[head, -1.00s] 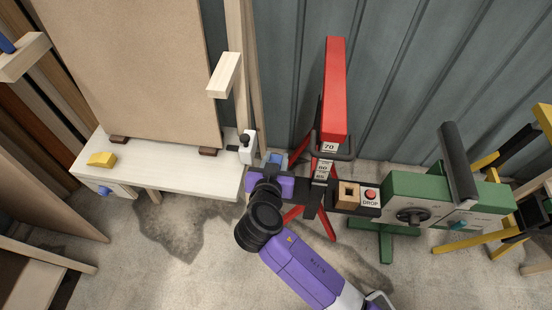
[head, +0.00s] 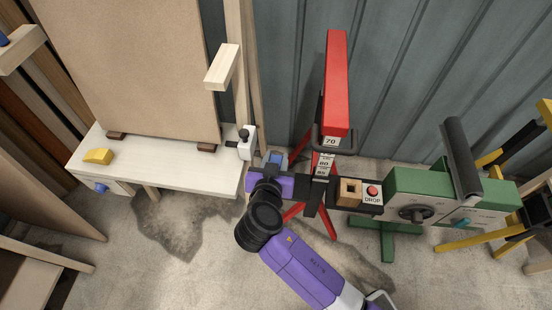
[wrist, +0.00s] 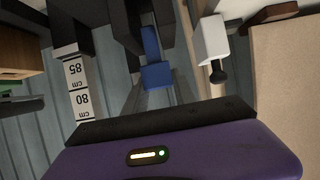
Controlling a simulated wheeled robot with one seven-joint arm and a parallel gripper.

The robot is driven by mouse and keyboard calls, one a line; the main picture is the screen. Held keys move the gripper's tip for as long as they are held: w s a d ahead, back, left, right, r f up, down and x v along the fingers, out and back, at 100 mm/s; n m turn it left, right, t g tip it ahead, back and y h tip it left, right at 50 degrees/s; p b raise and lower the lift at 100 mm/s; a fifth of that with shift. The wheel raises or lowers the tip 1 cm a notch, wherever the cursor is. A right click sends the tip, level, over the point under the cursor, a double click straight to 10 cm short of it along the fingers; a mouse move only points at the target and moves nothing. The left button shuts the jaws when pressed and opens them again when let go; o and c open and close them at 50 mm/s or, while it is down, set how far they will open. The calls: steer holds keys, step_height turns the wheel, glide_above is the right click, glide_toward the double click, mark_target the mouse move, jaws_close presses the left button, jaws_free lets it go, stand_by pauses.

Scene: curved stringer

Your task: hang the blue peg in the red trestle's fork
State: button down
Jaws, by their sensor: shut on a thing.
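The blue peg (head: 273,157) shows as a small blue piece just beyond my gripper (head: 270,169) in the head view. In the wrist view the blue peg (wrist: 155,73) sits between the dark fingers of my gripper (wrist: 153,40), which is shut on it. The red trestle (head: 337,80) stands to the right of my gripper, with splayed red legs and a column marked 70, 80 and 85. Its dark fork (head: 349,147) is at the red bar's near end, right of the peg and apart from it. The wrist view shows the scale strip (wrist: 78,90) at left.
A wooden block with a square hole (head: 349,192) and a red DROP button (head: 373,190) sit right of the trestle column, beside a green stand (head: 424,185). A white bench (head: 180,175), tall board (head: 140,70) and white clamp (head: 246,146) stand at left.

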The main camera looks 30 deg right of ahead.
steer(key=shift+f+b, duration=1.15)
steer(key=shift+f, duration=0.15)
steer(key=c, duration=0.9)
jaws_free()
steer(key=v, duration=0.7)
steer(key=shift+s+a+r+p, duration=0.2)
steer(key=shift+s+p, duration=0.1)
